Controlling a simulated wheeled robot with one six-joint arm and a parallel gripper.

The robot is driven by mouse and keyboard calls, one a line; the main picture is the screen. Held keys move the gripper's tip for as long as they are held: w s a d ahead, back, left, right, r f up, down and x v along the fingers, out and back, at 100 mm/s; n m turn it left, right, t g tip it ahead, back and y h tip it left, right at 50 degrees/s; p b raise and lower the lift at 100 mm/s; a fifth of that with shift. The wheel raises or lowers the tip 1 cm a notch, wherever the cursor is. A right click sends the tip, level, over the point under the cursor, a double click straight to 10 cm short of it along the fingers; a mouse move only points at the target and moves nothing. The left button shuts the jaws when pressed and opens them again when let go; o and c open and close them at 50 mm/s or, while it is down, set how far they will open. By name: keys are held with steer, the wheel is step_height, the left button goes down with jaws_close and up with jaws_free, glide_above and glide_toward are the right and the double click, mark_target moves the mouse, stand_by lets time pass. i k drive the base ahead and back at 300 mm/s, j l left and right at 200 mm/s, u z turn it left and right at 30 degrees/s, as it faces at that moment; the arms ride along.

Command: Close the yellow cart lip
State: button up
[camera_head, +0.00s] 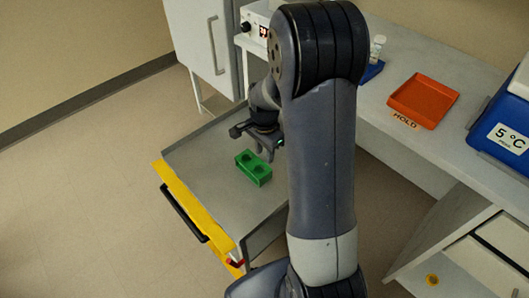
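The yellow cart lip (191,206) runs along the near left edge of a grey cart tray (203,154). A black bar handle (184,214) is on its outer side, and a small red part (235,262) shows at its lower right end. I cannot tell how far the lip is tilted. My gripper (264,153) is above the far right part of the tray, apart from the lip. It is partly hidden by my arm, and its finger gap is too small to read. Nothing is seen held in it.
A green block with round holes (253,168) is in the tray, just below my gripper in the picture. On the right, a bench (397,136) carries an orange tray (424,99) and a blue cooler (497,135). A white cabinet (207,45) stands behind. Floor left of the cart is clear.

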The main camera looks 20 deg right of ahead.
mark_target(216, 233)
steer(key=k, duration=1)
